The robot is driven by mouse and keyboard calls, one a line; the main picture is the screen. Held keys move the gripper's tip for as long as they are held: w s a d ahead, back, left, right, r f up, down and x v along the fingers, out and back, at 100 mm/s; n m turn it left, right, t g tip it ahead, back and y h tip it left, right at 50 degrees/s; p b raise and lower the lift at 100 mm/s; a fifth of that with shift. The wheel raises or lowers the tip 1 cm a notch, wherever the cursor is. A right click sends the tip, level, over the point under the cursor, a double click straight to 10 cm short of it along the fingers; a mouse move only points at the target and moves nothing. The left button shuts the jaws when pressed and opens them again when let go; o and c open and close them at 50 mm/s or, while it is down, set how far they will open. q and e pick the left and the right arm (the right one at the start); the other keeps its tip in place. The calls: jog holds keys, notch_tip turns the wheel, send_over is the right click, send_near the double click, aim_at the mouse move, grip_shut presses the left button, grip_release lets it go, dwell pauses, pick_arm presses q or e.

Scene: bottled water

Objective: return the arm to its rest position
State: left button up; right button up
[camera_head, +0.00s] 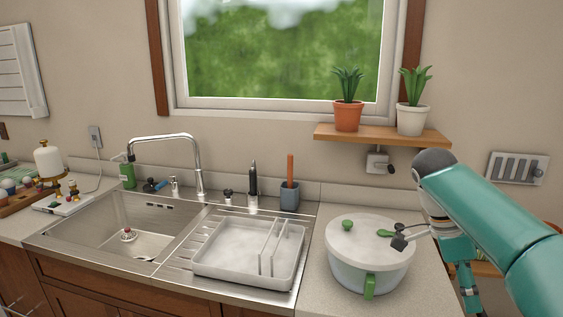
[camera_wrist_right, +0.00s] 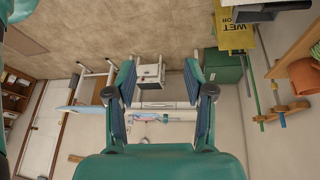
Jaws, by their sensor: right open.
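My right arm (camera_head: 490,215) comes in from the right edge, teal with a dark grey rounded joint, and bends down beside the pot. My right gripper (camera_head: 471,295) hangs at its lower end, right of the pot, small and partly cut off from clear view. In the right wrist view the gripper (camera_wrist_right: 160,72) is open, its two teal fingers with blue pads wide apart and nothing between them. My left arm and gripper do not show. No water bottle shows clearly.
A white lidded pot (camera_head: 349,240) with green handles stands on the counter, close to my right wrist. A white dish rack (camera_head: 225,276) sits beside the sink (camera_head: 85,232). Potted plants (camera_head: 347,116) stand on a wall shelf (camera_head: 384,135) above. A yellow wet-floor sign (camera_wrist_right: 234,35) shows behind.

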jog(key=s+a+f+n+g+y, duration=0.1)
jog(key=s+a+f+n, duration=0.1)
jog(key=f, duration=0.8)
jog(key=s+a+f+n+g, duration=0.1)
jog(key=a+f+n+g, duration=0.15)
jog(key=f, duration=0.75)
jog(key=s+a+f+n+g+y, duration=0.1)
jog(key=s+a+f+n, duration=0.15)
jog(key=f, duration=0.75)
jog(key=s+a+f+n+t+y, duration=0.3)
jog(key=s+a+f+n+y, duration=0.45)
jog(key=s+a+f, duration=0.8)
jog(key=w+f+n+t+h, duration=0.1)
jog(key=w+n+t, duration=0.4)
jog(key=n, duration=0.2)
jog(key=shift+w+a+f, duration=0.35)
jog(key=shift+w+a, duration=0.05)
